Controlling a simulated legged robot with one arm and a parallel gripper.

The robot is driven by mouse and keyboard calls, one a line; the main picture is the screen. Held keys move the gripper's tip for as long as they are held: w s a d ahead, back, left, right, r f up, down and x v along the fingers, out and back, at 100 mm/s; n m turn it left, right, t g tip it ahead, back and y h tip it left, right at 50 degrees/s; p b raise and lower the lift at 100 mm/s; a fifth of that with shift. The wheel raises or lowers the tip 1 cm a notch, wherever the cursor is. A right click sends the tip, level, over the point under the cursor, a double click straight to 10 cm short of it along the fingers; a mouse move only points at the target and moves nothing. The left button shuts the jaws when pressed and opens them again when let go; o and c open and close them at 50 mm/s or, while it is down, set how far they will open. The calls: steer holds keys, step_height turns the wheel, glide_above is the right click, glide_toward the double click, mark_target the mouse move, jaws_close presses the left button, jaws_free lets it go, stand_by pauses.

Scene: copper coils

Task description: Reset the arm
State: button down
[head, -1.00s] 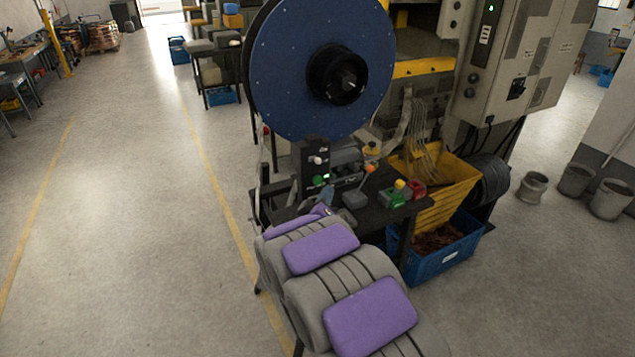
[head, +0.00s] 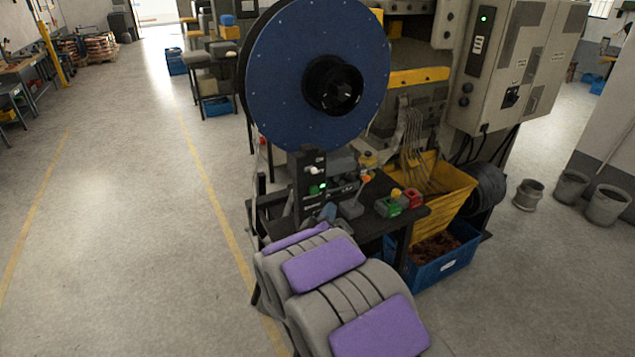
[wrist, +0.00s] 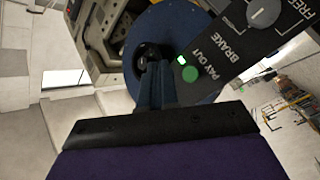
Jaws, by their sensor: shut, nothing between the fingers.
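My gripper (wrist: 157,85) points away from the wrist camera, its two dark blue fingers shut together with nothing between them. In the head view my gripper (head: 328,212) is a small bluish tip, mostly hidden behind my grey and purple arm. It is close to the black control box (head: 311,182) on the machine's stand. In the wrist view the box's panel (wrist: 240,45), marked PAY OUT and BRAKE, is to the right of the fingers. It has a green button (wrist: 190,74) and a small lit green light. I see no contact with it.
A big blue reel (head: 275,75) stands above the black stand table (head: 365,228). A red-and-green button box (head: 390,206) sits on this table. A yellow chute (head: 447,195) and a blue crate (head: 445,268) are to the right. The floor to the left (head: 130,220) is clear.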

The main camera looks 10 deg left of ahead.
steer(key=s+d+f+m+g+y+b, duration=0.1)
steer(key=s+d+g, duration=0.5)
steer(key=s, duration=1)
steer(key=s+d+f+m+g+y+b, duration=0.1)
steer(key=s+d+m+g, duration=0.3)
steer(key=s, duration=1.1)
steer(key=s+d+f+m+g+y+b, duration=0.1)
steer(key=s+d+f+m+g+b, duration=0.1)
steer(key=s+d+g, duration=0.7)
steer(key=s+g+b, duration=0.1)
steer(key=s, duration=0.6)
steer(key=shift+s+f+y, duration=0.3)
steer(key=shift+s, duration=0.05)
steer(key=shift+w+a, duration=0.1)
steer(key=shift+w, duration=0.05)
